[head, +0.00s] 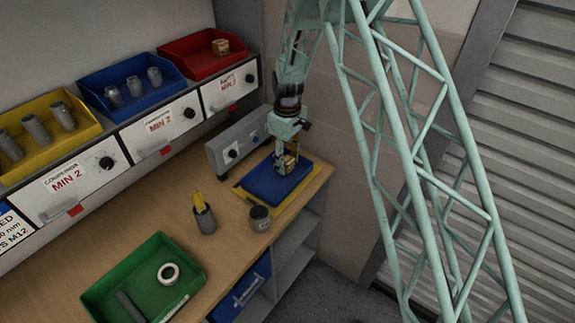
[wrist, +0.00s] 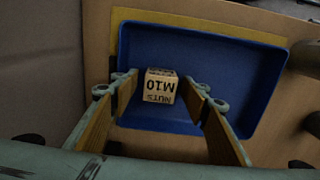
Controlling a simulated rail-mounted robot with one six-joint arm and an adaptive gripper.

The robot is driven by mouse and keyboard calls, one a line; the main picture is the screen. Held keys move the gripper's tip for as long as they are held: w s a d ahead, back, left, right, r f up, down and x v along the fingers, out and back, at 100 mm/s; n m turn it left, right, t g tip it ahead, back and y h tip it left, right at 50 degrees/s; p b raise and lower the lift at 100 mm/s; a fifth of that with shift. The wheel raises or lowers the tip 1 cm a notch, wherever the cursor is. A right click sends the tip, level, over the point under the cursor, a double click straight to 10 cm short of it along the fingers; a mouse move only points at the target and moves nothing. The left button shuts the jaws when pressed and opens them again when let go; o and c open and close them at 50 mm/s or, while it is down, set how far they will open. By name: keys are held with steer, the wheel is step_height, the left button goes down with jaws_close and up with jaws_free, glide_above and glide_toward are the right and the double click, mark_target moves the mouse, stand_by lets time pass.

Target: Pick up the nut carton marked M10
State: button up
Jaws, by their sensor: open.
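The nut carton marked M10 (wrist: 160,86) is a small tan box with dark "NUTS M10" lettering, upside down in the wrist view. It sits in the blue tray (wrist: 230,70), near one side. My gripper (wrist: 164,95) is open, with its two fingers on either side of the carton and gaps visible at both sides. In the head view my gripper (head: 288,158) points down over the blue tray (head: 270,183), and the carton is partly hidden between the fingers.
A yellow tray (head: 241,191) lies under the blue one. A dark jar (head: 260,219) and a grey cup (head: 204,220) stand nearby on the bench. A green tray (head: 190,257) holds a tape roll (head: 168,273). A grey control box (head: 237,142) stands behind. Coloured bins line the shelf above.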

mark_target(288, 161)
steer(key=c, duration=1)
steer(key=shift+r, duration=0.15)
steer(key=shift+r, duration=1.55)
steer(key=shift+s+r, duration=0.1)
steer(key=shift+s, duration=0.1)
steer(key=s+d, duration=0.1)
steer(key=s, duration=0.4)
steer(key=s+d+r, duration=0.1)
steer(key=s, duration=0.4)
steer(key=s+d, duration=0.1)
steer(key=s, duration=0.4)
steer(key=shift+s+d+r+b, duration=0.1)
steer(key=shift+d+r+b, duration=0.1)
steer(key=shift+d+b, duration=0.1)
